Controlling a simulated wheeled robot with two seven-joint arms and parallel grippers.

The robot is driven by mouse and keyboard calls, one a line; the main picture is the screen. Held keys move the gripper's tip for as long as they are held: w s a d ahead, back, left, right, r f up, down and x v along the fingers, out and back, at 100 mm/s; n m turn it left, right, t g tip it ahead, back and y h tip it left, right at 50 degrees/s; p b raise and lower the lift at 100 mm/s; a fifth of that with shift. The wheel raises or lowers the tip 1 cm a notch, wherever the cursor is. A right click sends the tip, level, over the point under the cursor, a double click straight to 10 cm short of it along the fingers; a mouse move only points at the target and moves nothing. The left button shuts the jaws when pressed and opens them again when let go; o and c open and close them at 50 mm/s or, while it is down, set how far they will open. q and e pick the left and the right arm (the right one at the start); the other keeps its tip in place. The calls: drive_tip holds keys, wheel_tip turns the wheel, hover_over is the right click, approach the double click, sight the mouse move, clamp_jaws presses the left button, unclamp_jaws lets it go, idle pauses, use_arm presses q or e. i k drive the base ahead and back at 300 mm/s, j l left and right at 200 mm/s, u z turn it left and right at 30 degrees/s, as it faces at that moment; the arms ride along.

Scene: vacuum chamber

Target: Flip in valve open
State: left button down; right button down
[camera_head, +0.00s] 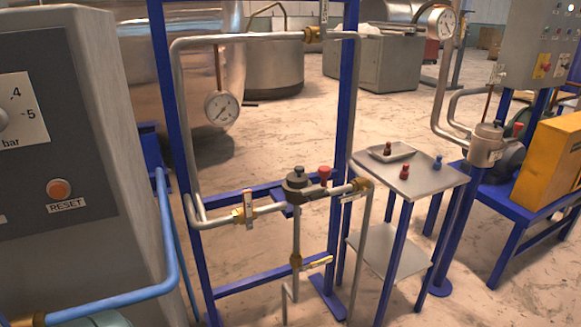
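A blue frame carries grey pipes with several brass valves; I cannot read which one is labelled as the in valve. The left valve (240,215) has a light lever (249,207) standing upright, across its pipe. The right valve (360,184) has a pale lever or tag (353,197) beside it, roughly along the pipe. The lower valve (296,261) has a lever (318,263) pointing right, across its vertical pipe. The top valve (312,33) has an upright lever (323,13). Neither of my grippers is in view.
A grey control cabinet (95,200) with a RESET button stands close on the left, with a blue pipe (168,235) beside it. A small side table (425,182) with a tray and colored knobs stands right of the frame. A pump and yellow box (555,155) are further right.

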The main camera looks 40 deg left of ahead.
sight(247, 194)
drive_tip(key=u, duration=1.6)
